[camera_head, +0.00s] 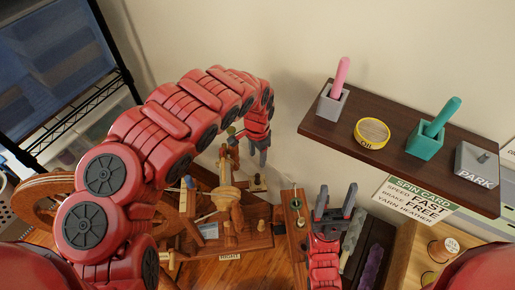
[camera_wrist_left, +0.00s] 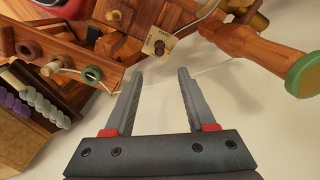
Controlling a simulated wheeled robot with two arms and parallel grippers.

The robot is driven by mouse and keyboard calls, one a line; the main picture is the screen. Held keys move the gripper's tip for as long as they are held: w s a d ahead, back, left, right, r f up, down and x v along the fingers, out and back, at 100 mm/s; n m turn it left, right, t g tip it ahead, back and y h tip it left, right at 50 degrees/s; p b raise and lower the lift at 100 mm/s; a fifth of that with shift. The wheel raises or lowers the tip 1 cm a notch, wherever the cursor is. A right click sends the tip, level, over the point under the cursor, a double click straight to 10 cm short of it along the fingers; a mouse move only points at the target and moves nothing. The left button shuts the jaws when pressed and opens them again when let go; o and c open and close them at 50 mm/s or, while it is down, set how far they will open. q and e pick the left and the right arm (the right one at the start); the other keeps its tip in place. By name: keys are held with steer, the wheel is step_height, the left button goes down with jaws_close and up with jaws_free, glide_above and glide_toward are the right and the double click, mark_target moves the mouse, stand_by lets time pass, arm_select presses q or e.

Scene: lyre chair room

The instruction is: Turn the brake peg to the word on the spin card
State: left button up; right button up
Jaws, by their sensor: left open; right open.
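The spin card (camera_head: 412,200) hangs below the shelf at the right in the head view; it reads speed FAST, brake FREE, yarn HEATHER. A wooden spinning wheel (camera_head: 230,200) stands on the left. In the left wrist view a brown round peg (camera_wrist_left: 159,48) sits on a small cream plate (camera_wrist_left: 170,36) whose lettering is too small to read; it looks like the brake peg. My left gripper (camera_wrist_left: 160,75) is open and empty, its fingertips a little short of that plate. It also shows in the head view (camera_head: 257,152). My right gripper (camera_head: 335,195) is open and empty.
A dark wall shelf (camera_head: 385,150) holds a grey cup with a pink stick (camera_head: 332,98), an oil tin (camera_head: 371,133), a teal cup with a stick (camera_head: 428,138) and a grey PARK block (camera_head: 479,165). A wooden tray (camera_head: 408,245) lies lower right.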

arm_select(q)
step_height(320, 180, up, 4)
steer(key=shift+f+p, duration=0.25)
steer(key=shift+p, duration=0.8)
steer(key=shift+s+f, duration=0.1)
